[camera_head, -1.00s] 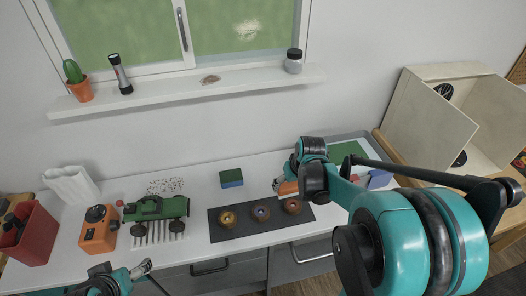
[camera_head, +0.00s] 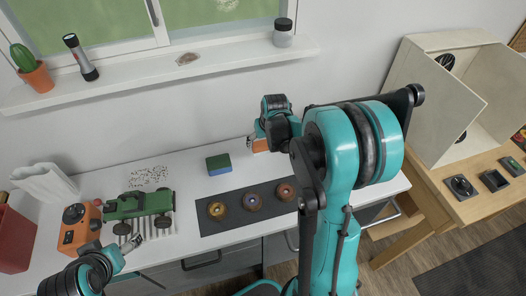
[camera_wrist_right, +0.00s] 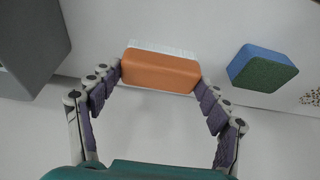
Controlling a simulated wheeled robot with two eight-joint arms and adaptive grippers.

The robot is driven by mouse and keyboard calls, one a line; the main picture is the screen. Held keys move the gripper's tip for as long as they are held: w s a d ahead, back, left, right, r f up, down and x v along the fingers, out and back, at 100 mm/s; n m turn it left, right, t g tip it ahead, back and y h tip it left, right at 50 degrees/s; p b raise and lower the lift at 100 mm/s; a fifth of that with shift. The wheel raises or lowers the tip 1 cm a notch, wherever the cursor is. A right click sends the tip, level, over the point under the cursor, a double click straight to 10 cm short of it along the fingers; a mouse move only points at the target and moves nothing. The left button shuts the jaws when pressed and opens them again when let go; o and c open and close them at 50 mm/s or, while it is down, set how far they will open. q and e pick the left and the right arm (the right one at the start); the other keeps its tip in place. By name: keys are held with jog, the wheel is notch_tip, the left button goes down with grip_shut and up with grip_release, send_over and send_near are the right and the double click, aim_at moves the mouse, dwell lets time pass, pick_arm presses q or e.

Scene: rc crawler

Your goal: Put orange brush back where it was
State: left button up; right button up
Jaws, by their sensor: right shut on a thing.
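The orange brush (camera_wrist_right: 160,72) with white bristles is held between the fingers of my right gripper (camera_wrist_right: 160,80) in the right wrist view. In the head view the gripper (camera_head: 260,138) is over the back of the white counter, and part of the brush (camera_head: 260,146) shows below it. The brush is right of the blue and green sponge (camera_head: 218,164), apart from it. Whether the brush touches the counter I cannot tell. My left gripper (camera_head: 132,245) is at the lower left, in front of the green crawler (camera_head: 140,204); its opening is unclear.
A dark mat (camera_head: 235,228) with several ring-like parts lies in front of the sponge. An orange box (camera_head: 75,238) and a red bin (camera_head: 14,240) stand at the left. A window shelf (camera_head: 170,70) runs above the counter. A wooden table (camera_head: 465,205) stands at the right.

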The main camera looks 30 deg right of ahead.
aim_at(263, 150)
jog(key=shift+w+a+f+b, duration=0.15)
jog(key=shift+f+b, duration=0.6)
jog(key=shift+f, duration=1.35)
jog(key=shift+f, duration=0.15)
jog(key=o, duration=1.5)
jog(key=shift+o, duration=0.2)
